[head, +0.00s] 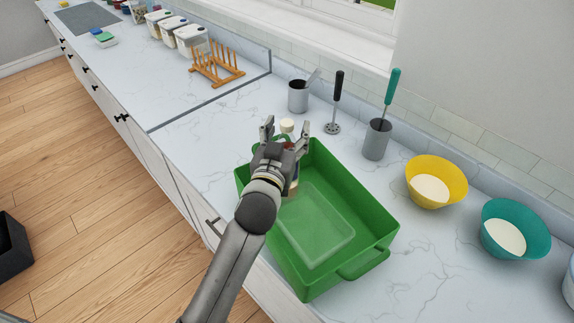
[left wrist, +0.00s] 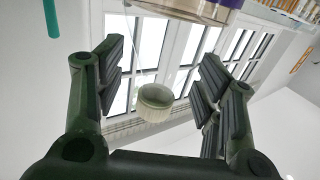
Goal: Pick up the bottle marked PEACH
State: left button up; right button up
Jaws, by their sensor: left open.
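My left gripper (head: 287,127) is open above the far left end of the green tub in the head view. A small white cap-like piece (head: 287,125) shows between its fingertips. In the left wrist view a ribbed white piece (left wrist: 155,102) sits between the two open fingers (left wrist: 157,85), with no visible contact. A pale and brown part of a container (head: 293,187) shows beside the gripper inside the tub, mostly hidden by my wrist. A clear container part with a purplish band (left wrist: 200,8) crosses the top of the wrist view. No PEACH marking is readable. My right gripper is not in view.
The green tub (head: 375,228) stands at the counter's front edge. Behind it are grey cups (head: 298,96) holding utensils, a masher (head: 333,127), a yellow bowl (head: 437,172) and a teal bowl (head: 515,210). A wooden rack (head: 217,70) stands farther left. Counter left of the tub is clear.

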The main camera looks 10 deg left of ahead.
pick_arm(q)
grip_shut()
dwell(0.3)
